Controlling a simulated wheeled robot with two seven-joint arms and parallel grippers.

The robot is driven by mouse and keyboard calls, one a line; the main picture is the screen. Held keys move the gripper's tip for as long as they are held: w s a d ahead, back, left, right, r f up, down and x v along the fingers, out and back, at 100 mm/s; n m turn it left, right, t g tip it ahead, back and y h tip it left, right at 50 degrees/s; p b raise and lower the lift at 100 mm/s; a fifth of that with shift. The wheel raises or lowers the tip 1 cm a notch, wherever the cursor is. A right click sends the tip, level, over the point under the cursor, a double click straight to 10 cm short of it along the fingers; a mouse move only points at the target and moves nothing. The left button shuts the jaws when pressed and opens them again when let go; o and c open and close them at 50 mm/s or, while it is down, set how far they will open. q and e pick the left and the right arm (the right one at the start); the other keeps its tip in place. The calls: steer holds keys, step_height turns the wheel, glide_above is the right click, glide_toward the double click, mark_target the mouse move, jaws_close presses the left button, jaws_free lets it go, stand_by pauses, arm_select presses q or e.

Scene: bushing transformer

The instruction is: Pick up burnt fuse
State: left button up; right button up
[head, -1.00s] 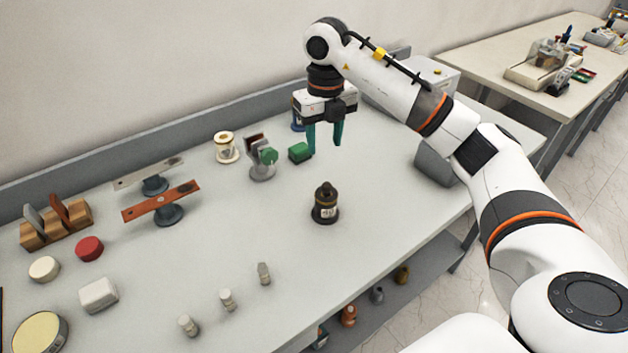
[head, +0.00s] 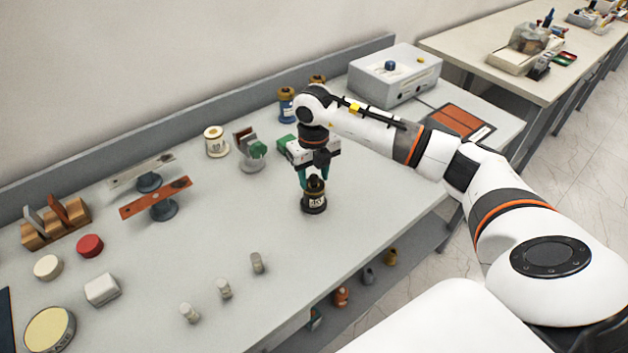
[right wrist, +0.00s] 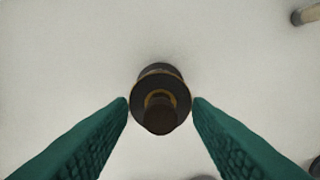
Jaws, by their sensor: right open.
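A dark brown and black fuse-like piece with a pale label (head: 314,198) stands upright on the grey-white table; I take it to be the burnt fuse. My right gripper (head: 315,183) is directly above it, pointing down, with green fingers on either side of its top. My left gripper is not in view.
Several small pale cylinders (head: 223,289) stand at the front. A cream spool (head: 215,141), a grey stand with a green knob (head: 252,152) and a blue piece (head: 287,104) stand behind. A grey box (head: 395,74) is at the back right. Table around the fuse is clear.

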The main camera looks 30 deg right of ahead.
jaws_close()
steer(key=shift+r, duration=0.1)
